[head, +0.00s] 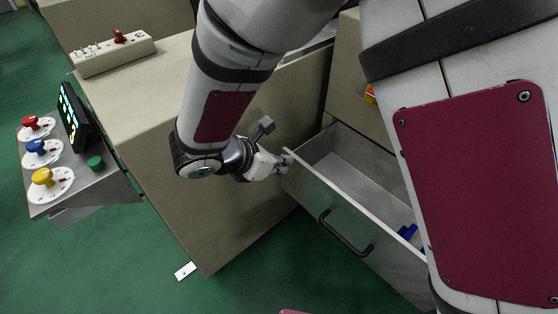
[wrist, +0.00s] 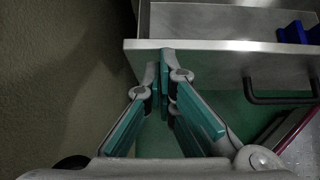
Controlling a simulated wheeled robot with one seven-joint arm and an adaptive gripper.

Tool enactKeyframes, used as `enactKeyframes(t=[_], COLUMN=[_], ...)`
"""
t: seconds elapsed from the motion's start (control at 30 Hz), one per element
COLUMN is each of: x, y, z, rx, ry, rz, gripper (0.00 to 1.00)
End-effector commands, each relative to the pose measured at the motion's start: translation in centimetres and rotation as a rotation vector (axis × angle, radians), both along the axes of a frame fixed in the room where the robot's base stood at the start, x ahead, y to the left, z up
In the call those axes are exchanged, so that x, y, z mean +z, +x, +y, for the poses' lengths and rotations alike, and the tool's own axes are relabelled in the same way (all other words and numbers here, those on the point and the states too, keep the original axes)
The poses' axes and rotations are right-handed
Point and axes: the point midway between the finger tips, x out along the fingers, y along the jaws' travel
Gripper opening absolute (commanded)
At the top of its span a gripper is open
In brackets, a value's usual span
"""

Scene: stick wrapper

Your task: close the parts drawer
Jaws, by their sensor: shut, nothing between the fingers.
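The grey parts drawer (head: 378,258) is pulled out from its cabinet in the head view, its right part hidden behind my arm. It has a dark bar handle (head: 345,234) on its front and blue items (head: 407,231) inside. My gripper (head: 284,162) is shut and empty at the left end of the drawer front. In the wrist view, the fingertips (wrist: 160,54) lie at the drawer front's top edge (wrist: 220,45), left of the handle (wrist: 280,97). I cannot tell whether they touch it.
A beige cabinet (head: 240,210) stands just left of the open drawer. A control panel with red, blue and yellow knobs (head: 42,178) is at the far left. A switch box (head: 112,53) sits on the counter.

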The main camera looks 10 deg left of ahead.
Motion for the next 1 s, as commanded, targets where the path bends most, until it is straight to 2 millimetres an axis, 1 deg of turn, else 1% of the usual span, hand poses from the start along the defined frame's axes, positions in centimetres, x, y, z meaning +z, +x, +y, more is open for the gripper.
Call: enactKeyframes(t=[0.17, 0.4, 0.6, 0.8, 1.0], x=[0.1, 0.1, 0.0, 0.0, 0.0], y=[2.2, 6.6, 9.9, 12.1, 13.2], z=[-1.9, -5.3, -7.8, -9.6, -10.3], rx=[-0.005, -0.007, -0.005, -0.004, 0.000], ry=[-0.001, 0.000, 0.000, 0.000, 0.000], rz=[0.000, -0.001, -0.001, 0.000, 0.000], gripper=[0.00, 0.00, 0.00, 0.00, 0.00])
